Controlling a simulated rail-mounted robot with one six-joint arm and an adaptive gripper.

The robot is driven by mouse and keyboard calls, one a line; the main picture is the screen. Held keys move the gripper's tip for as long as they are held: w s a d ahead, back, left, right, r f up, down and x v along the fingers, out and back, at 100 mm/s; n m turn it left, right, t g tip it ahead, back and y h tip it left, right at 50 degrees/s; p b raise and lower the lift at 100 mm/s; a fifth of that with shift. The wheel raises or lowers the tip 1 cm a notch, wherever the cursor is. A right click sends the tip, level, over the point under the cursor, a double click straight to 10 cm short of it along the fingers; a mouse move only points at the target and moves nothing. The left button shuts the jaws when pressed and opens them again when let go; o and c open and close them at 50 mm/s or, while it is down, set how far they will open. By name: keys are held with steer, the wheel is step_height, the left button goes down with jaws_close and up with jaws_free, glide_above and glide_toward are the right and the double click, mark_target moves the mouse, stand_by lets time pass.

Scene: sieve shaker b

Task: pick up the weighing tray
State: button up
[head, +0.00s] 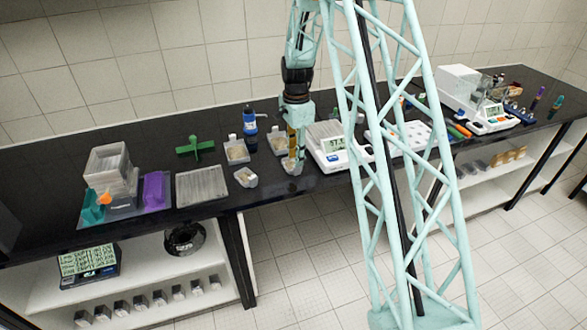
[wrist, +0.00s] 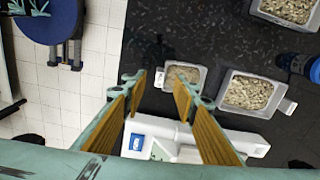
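A small pale tray holding grainy material, which looks like the weighing tray (wrist: 187,69), lies on the dark bench near its front edge. It also shows in the head view (head: 291,168), partly behind my gripper (head: 294,154). In the wrist view my gripper (wrist: 158,83) is open and empty, with its two fingers spread apart. The tray shows beyond the fingers, mostly behind the right fingertip. The fingers look close above it; I cannot tell whether they touch. Another small tray of similar look (head: 246,178) lies to the left in the head view.
Larger grain-filled trays (wrist: 248,92) (wrist: 287,10) lie further back, near a blue-capped bottle (head: 250,122). A white balance (head: 334,158) stands close on the right. A flat grey tray (head: 202,187) and green cross-shaped tool (head: 195,148) lie left.

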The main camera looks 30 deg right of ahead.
mark_target(297, 174)
steer(key=shift+f, duration=0.5)
steer(key=shift+d+f, duration=0.2)
steer(key=shift+f, duration=2.4)
steer(key=shift+c, duration=0.6)
steer(key=c, duration=0.7)
